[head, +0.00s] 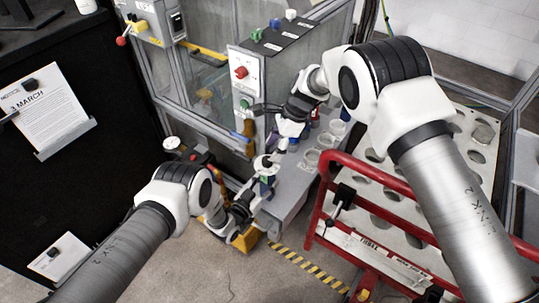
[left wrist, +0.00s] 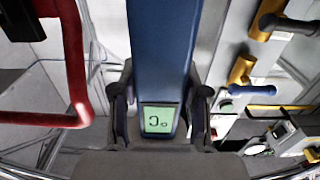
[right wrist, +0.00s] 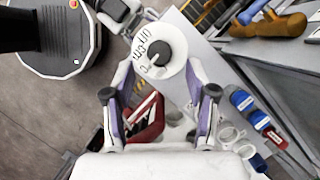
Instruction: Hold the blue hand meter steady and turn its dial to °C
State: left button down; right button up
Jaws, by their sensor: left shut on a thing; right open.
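The blue hand meter (left wrist: 160,45) is between my left gripper's fingers (left wrist: 160,112). Its green display (left wrist: 158,120) shows what reads as an upside-down °C. In the head view my left gripper (head: 243,212) holds the meter above the floor beside the grey bench; most of the meter is hidden there. In the head view my right gripper (head: 289,125) is above the meter.
The grey bench (head: 287,200) holds clear round jars (head: 326,140) and blue and red items (right wrist: 242,101). A red-railed cart (head: 323,195) stands to the right. A control post with red and green buttons (head: 241,72) rises behind. Striped floor tape (head: 310,268) runs in front.

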jog(key=v, duration=0.7)
jog(key=shift+r, duration=0.25)
pick_arm(q)
jog(key=c, duration=0.5)
grip_release()
jog(key=shift+s, duration=0.1)
jog(key=v, duration=1.2)
pick_arm(e)
jog(key=shift+d, duration=0.1)
